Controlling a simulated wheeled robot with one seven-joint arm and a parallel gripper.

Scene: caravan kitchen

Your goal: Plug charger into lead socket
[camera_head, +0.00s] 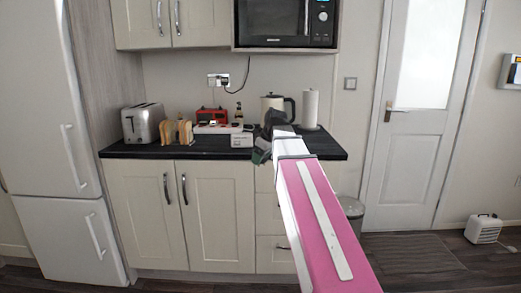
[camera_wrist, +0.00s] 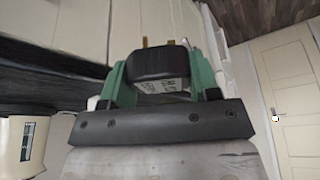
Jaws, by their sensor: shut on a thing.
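My gripper (camera_wrist: 166,70) is shut on a black charger (camera_wrist: 160,63) in the wrist view, with one green finger on each side. Brass pins show at the charger's far edge, pointing away from my wrist, and pale print shows on its near face. In the head view my gripper (camera_head: 260,156) is small and dark with a bit of green, in front of the worktop's front edge; the charger cannot be made out there. A long white strip (camera_head: 218,129) with red marks lies at the back of the worktop and looks like the lead socket; its holes are too small to tell.
The dark worktop (camera_head: 190,149) also holds a toaster (camera_head: 142,122), bread slices (camera_head: 185,132), a red radio-like thing (camera_head: 211,115), a small white box (camera_head: 241,139), a kettle (camera_head: 273,104) and a paper roll (camera_head: 310,108). A wall socket (camera_head: 218,80) has a cable plugged in.

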